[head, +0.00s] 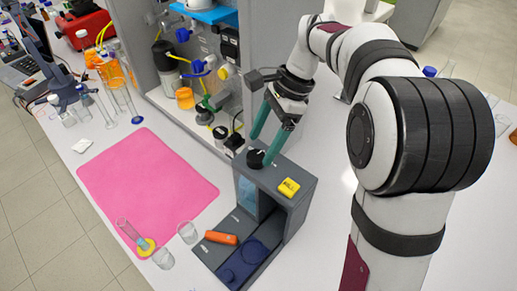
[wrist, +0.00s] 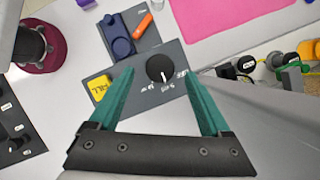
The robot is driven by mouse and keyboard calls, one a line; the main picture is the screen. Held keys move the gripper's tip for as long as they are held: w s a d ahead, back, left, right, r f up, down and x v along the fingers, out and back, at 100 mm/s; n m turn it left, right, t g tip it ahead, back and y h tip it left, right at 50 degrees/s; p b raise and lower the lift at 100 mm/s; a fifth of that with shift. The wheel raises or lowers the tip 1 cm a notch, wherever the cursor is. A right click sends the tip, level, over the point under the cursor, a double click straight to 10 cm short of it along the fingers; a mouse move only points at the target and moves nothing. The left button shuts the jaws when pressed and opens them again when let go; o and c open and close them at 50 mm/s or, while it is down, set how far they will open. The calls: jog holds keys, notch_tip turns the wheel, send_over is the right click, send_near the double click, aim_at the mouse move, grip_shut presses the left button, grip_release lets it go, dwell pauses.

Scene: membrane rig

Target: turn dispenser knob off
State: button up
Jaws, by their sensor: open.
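The dispenser (head: 297,207) is a grey box standing on the white bench, with a black round knob (head: 256,158) on its top. In the wrist view the knob (wrist: 159,69) shows a white pointer line facing the lower edge of the picture, with printed labels around it. My gripper (head: 271,158) is above the dispenser top, its green fingers pointing down at the knob. In the wrist view my gripper (wrist: 165,75) is open, one finger on each side of the knob, apart from it. Whether the fingertips are level with the knob I cannot tell.
A yellow FILL button (head: 289,187) sits beside the knob. An orange object (head: 221,238) and a dark blue round part (head: 254,251) are on the dispenser base. A grey rig cabinet (head: 280,45) stands behind. A pink mat (head: 145,180) and glassware lie left.

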aim_at(256, 155)
jog(key=x, duration=0.3)
jog(key=shift+f, duration=0.1)
grip_shut()
dwell(0.4)
jog(key=shift+n, duration=0.3)
jog(key=shift+w+n+g+h, duration=0.1)
jog(key=shift+n+g+h, duration=0.25)
jog(key=shift+n, duration=0.85)
jog(key=shift+w+n+g+h, duration=0.1)
jog(key=shift+n+g+h, duration=0.25)
jog(key=shift+n, duration=1.15)
